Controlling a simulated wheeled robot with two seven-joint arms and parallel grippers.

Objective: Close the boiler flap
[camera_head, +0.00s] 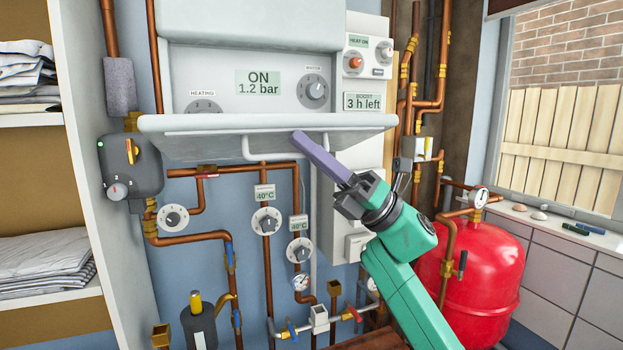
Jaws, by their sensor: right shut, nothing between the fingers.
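The boiler (215,75) is the white unit at the upper middle, with a panel reading ON, 1.2 bar. Its white boiler flap (200,123) hangs open at the bottom, sticking out toward me below the panel. A thin white bar handle (247,148) shows under the flap. My right gripper (298,138) has purple fingers shut together with nothing between them. Its fingertips point up and left and overlap the flap's underside beside the handle; I cannot tell whether they touch. The fingers hide part of the handle. My left gripper is not in view.
Copper pipes, dials and valves (267,221) cover the blue wall below the flap. A grey control box (130,165) is at the left, beside shelves with folded cloth (45,265). A red tank (480,265) stands at the right, behind my right arm.

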